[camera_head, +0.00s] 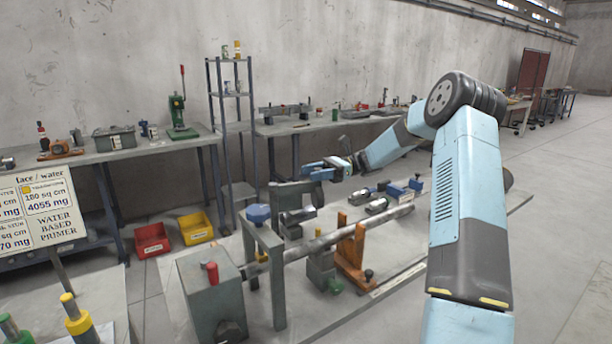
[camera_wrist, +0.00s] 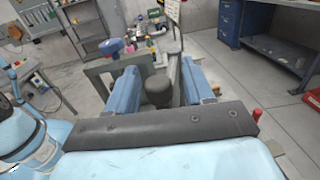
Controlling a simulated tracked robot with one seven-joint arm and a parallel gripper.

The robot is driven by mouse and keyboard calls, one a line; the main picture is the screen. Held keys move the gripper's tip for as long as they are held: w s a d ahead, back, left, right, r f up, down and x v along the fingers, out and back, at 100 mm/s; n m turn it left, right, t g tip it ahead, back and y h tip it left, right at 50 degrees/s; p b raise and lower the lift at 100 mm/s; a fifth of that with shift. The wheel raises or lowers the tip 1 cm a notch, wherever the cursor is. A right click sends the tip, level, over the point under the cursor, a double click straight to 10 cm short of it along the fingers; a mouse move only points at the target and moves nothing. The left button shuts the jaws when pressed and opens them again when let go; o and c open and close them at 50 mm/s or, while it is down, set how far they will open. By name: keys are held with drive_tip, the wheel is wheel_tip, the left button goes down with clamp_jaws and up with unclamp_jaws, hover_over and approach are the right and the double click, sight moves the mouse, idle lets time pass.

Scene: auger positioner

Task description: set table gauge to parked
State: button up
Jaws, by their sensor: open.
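My gripper (camera_head: 318,171) is open, over the far side of the low machine bench (camera_head: 395,290). In the wrist view, its two blue fingers (camera_wrist: 160,82) stand apart, with a dark round knob or post (camera_wrist: 158,92) showing between them. I cannot tell whether they touch it. In the head view, a grey upright frame (camera_head: 284,192) stands just below the gripper. A long grey shaft (camera_head: 335,236) runs across the bench from a grey block (camera_head: 208,300). A blue knob (camera_head: 258,213) tops another grey frame; it also shows in the wrist view (camera_wrist: 111,46). I cannot tell which part is the table gauge.
An orange bracket (camera_head: 352,262) stands by the shaft. A red-topped peg (camera_head: 211,272) rises from the grey block. Small blue and grey fixtures (camera_head: 398,194) lie behind the shaft. A shelf rack (camera_head: 232,120) and red and yellow bins (camera_head: 151,240) stand beyond. The floor at right is clear.

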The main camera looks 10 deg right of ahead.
drive_tip(key=v, duration=1.3)
drive_tip(key=shift+w+d, duration=0.15)
drive_tip(key=shift+d, duration=0.2)
